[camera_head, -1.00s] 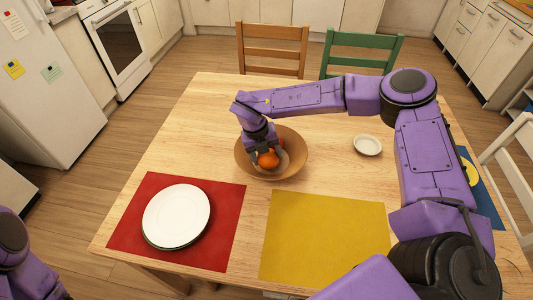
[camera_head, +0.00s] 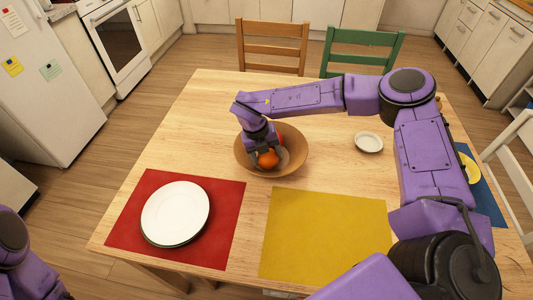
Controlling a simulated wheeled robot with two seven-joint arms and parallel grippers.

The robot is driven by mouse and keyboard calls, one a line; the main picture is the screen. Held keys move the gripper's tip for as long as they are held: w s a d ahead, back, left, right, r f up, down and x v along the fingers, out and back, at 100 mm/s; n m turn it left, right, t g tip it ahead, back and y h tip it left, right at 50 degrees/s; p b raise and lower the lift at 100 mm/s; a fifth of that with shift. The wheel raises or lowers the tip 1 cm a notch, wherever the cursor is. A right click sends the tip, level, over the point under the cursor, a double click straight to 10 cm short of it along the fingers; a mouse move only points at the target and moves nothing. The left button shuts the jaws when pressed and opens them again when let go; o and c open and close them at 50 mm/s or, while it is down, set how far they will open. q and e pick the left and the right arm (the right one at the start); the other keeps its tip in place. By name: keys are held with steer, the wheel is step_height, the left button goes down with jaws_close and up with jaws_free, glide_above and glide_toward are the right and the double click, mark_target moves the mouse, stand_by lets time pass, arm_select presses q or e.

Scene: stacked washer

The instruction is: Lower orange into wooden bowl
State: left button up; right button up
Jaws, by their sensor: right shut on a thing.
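An orange (camera_head: 268,159) shows between the fingers of my right gripper (camera_head: 263,156), which is shut on it. The gripper reaches down from the left end of my right arm, over the wooden bowl (camera_head: 294,153). The orange appears within the bowl's rim; whether it touches the bowl's bottom I cannot tell. Another reddish-orange piece (camera_head: 280,141) shows just behind the gripper, partly hidden by it. Of my left arm only a part shows at the lower left edge; its gripper is out of view.
White plates (camera_head: 175,212) lie stacked on a red mat (camera_head: 223,222). A yellow mat (camera_head: 325,235) lies bare at the front. A small white dish (camera_head: 369,143) stands right of the bowl. A blue mat (camera_head: 484,198) is partly behind my right arm. Chairs stand behind the table.

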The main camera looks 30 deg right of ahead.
steer(key=o, duration=1.2)
steer(key=shift+c, duration=0.2)
steer(key=shift+o, duration=0.3)
steer(key=shift+s, duration=0.1)
steer(key=shift+f, duration=0.1)
steer(key=b+v, duration=0.1)
steer(key=v, duration=1)
